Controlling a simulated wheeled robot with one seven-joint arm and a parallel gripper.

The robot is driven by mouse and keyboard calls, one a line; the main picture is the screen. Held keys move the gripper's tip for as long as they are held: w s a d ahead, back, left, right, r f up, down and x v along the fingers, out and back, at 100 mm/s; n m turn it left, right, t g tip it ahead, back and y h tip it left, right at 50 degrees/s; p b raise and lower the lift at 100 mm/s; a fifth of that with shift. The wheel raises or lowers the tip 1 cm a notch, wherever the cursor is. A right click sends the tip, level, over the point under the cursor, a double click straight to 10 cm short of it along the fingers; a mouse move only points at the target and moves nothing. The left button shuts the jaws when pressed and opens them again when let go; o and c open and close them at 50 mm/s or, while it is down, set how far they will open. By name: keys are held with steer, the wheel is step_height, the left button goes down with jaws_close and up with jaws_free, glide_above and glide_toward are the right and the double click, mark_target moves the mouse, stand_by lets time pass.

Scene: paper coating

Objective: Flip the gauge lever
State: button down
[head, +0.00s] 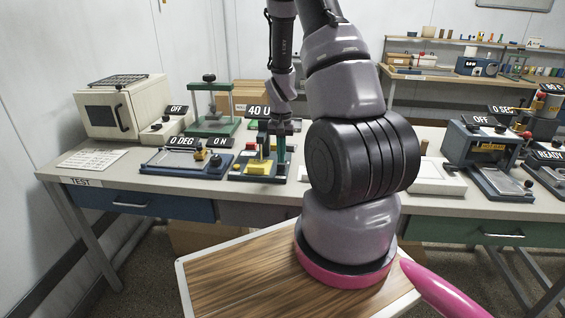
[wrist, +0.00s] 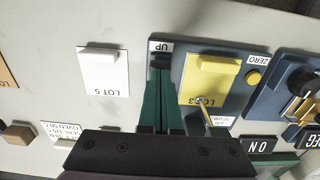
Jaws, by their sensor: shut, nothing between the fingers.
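The gauge is a dark blue base (head: 238,176) on the bench, holding a yellow LOT 3 piece (head: 258,167). In the wrist view the yellow piece (wrist: 207,82) lies on the gauge base (wrist: 182,62), beside a yellow ZERO button (wrist: 254,77) and a white UP label (wrist: 161,47). My gripper (head: 281,172) points down at the right side of the gauge. In the wrist view its green fingers (wrist: 160,70) are together and empty, with their tips just below the UP label.
A white LOT 5 piece (wrist: 102,75) lies beside the gauge. Left of the gauge stand another blue device (head: 185,160) marked 0 DEG and ON, and a green press (head: 212,120). A black 40 U display (head: 259,111) stands behind. White trays (head: 437,178) lie to the right.

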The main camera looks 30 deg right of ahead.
steer(key=shift+f, duration=0.7)
stand_by(0.3)
steer(key=shift+r, duration=3.55)
steer(key=shift+r, duration=0.15)
steer(key=s+a+r+n+t+y, duration=0.1)
steer(key=s+a+r+t, duration=0.2)
steer(key=r, duration=0.8)
steer(key=s+a+r+t, duration=0.1)
steer(key=s+a+r, duration=0.3)
steer(key=r, duration=0.6)
steer(key=s+a+r+t, duration=0.1)
steer(key=s+a+r, duration=0.2)
steer(key=s+r, duration=0.2)
steer(key=s+a+r+n+t+y, duration=0.1)
steer(key=s+a+r+t, duration=0.1)
steer(key=s+r, duration=0.4)
steer(key=shift+s+a+n, duration=0.3)
steer(key=shift+s+a, duration=0.4)
steer(key=shift+s, duration=0.15)
